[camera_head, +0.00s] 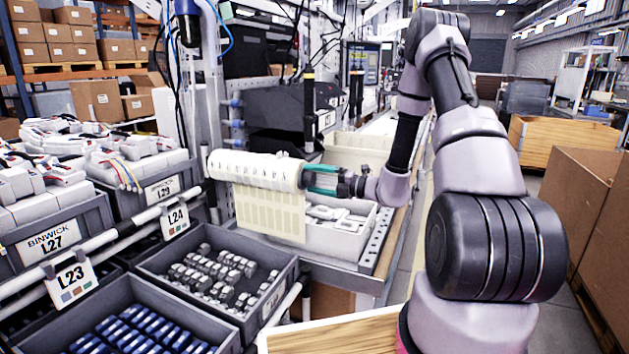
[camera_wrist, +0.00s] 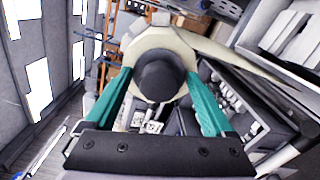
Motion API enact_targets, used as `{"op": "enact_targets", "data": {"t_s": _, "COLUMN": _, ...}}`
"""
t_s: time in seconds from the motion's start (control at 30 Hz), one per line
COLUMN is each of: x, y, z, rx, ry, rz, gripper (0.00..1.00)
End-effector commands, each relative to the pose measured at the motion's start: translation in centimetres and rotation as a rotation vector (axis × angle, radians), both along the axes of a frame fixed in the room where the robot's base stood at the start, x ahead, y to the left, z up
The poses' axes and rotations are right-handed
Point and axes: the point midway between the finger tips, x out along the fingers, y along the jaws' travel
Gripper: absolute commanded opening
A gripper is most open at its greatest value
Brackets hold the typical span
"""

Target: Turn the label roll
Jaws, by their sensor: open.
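The label roll (camera_head: 250,169) is a cream cylinder lying on its side, with a sheet of labels (camera_head: 270,212) hanging down from it. My gripper (camera_head: 322,180) is at the roll's right end, its green fingers pointing left toward it. In the wrist view the roll's end (camera_wrist: 185,42) faces me, with a dark round hub (camera_wrist: 160,76) in its middle. The open green fingers (camera_wrist: 160,92) stand on either side of the hub with a visible gap. Whether the fingertips touch the roll's rim cannot be told.
A white bin of pale parts (camera_head: 372,234) sits below my gripper. Dark crates of small parts (camera_head: 293,262) stand in front and to the left. A dark upright tool (camera_head: 308,105) hangs just behind the roll's right end. Cardboard boxes (camera_head: 578,195) stand far right.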

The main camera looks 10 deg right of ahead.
Motion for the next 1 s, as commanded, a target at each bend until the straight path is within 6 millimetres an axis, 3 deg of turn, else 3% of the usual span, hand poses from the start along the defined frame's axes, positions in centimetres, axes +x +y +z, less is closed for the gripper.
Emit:
{"op": "enact_targets", "data": {"t_s": 0.53, "x": -5.4, "y": -7.6, "z": 0.0, "rx": 0.000, "ry": 0.001, "rz": -0.004, "gripper": 0.88}}
{"op": "enact_targets", "data": {"t_s": 1.0, "x": -6.2, "y": -8.7, "z": 0.0, "rx": 0.000, "ry": 0.001, "rz": -0.002, "gripper": 0.88}}
